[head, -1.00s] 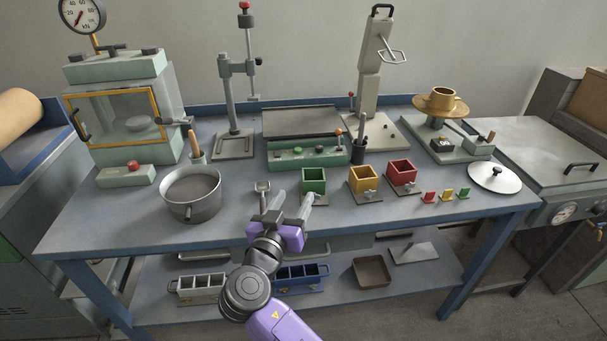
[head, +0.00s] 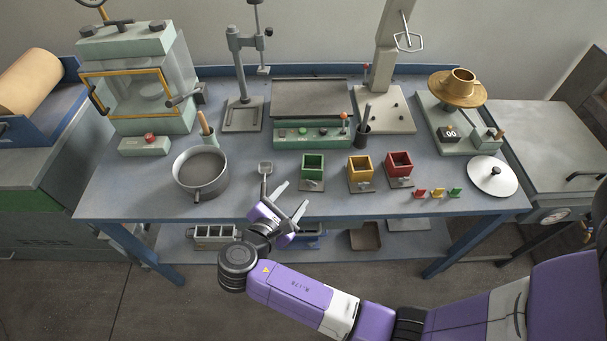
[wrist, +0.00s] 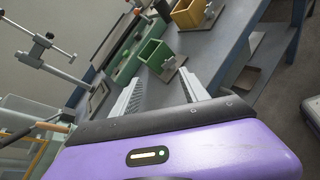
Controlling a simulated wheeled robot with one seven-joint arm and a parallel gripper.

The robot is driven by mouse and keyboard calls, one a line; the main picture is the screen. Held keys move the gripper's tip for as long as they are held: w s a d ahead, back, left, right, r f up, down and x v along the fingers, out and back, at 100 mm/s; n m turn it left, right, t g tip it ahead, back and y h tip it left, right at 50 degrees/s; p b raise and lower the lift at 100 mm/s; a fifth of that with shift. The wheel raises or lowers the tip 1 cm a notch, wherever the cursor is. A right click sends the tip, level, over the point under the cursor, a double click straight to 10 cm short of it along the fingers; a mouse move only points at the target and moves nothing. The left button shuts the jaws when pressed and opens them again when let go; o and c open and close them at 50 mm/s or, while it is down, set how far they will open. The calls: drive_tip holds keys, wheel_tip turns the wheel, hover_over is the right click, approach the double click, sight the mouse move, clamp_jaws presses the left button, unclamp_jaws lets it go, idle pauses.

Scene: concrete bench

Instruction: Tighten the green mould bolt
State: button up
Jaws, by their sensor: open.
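The green mould (head: 312,163) is an open-topped square box near the front of the bench. Its grey bolt (head: 312,184) sits low on its front side, on a small base plate. In the wrist view, the green mould (wrist: 152,55) and its bolt (wrist: 168,64) show beyond the fingers. My gripper (head: 295,197) is open and empty at the bench's front edge, left of and nearer than the bolt, and not visibly touching it. In the wrist view its two fingers (wrist: 166,92) stand apart.
A yellow mould (head: 360,172) and a red mould (head: 400,166) stand to the right. A grey pan (head: 201,175) and a scoop (head: 265,168) are left. Small coloured tags (head: 437,193) lie at right. A green-fronted machine (head: 313,137) stands behind the moulds.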

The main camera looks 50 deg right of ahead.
sight(311, 183)
drive_tip(key=n, duration=0.3)
drive_tip(key=shift+s+d+f, duration=0.1)
drive_tip(key=shift+s+f, duration=0.25)
drive_tip(key=shift+f, duration=0.05)
drive_tip(key=shift+s+n+g, duration=0.15)
drive_tip(key=shift+n+g, duration=0.15)
drive_tip(key=shift+n, duration=0.7)
drive_tip(key=shift+d, duration=0.1)
drive_tip(key=x, duration=0.7)
drive_tip(key=shift+d+f+p, duration=0.1)
drive_tip(key=shift+d+p, duration=0.2)
